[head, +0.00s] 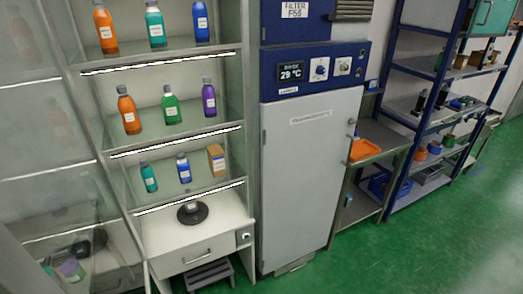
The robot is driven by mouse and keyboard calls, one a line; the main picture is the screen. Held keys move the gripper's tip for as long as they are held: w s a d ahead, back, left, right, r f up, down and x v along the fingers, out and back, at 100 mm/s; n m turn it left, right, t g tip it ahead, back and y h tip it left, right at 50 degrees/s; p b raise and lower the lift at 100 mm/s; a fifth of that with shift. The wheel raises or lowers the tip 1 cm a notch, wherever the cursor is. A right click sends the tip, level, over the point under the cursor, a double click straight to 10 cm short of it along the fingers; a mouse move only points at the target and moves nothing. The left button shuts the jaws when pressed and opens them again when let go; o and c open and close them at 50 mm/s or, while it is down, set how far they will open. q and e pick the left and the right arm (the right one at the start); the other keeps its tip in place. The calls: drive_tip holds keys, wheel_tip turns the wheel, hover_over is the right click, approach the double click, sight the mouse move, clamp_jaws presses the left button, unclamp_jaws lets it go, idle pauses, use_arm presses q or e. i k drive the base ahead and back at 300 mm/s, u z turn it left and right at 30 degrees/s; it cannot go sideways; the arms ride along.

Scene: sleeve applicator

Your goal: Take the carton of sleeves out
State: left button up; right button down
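A small tan-orange carton (216,160) with a pale label stands upright on the lowest glass shelf of the lit display cabinet, at the shelf's right end. Its label is too small to read, so I cannot tell that it holds sleeves. A blue bottle (184,168) and a teal bottle (149,177) stand to its left on the same shelf. Neither of my grippers is in view.
Below the carton, a round black stand (192,214) sits on a white counter over a shut drawer (197,257). A step stool (210,274) is under it. A tall grey cabinet (305,180) stands shut to the right. Green floor (420,240) is clear at right.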

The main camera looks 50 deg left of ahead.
sight(217, 159)
drive_tip(key=u, duration=0.2)
drive_tip(key=i, duration=1.25)
drive_tip(key=u, duration=1.3)
drive_tip(key=i, duration=0.85)
drive_tip(key=u, duration=0.65)
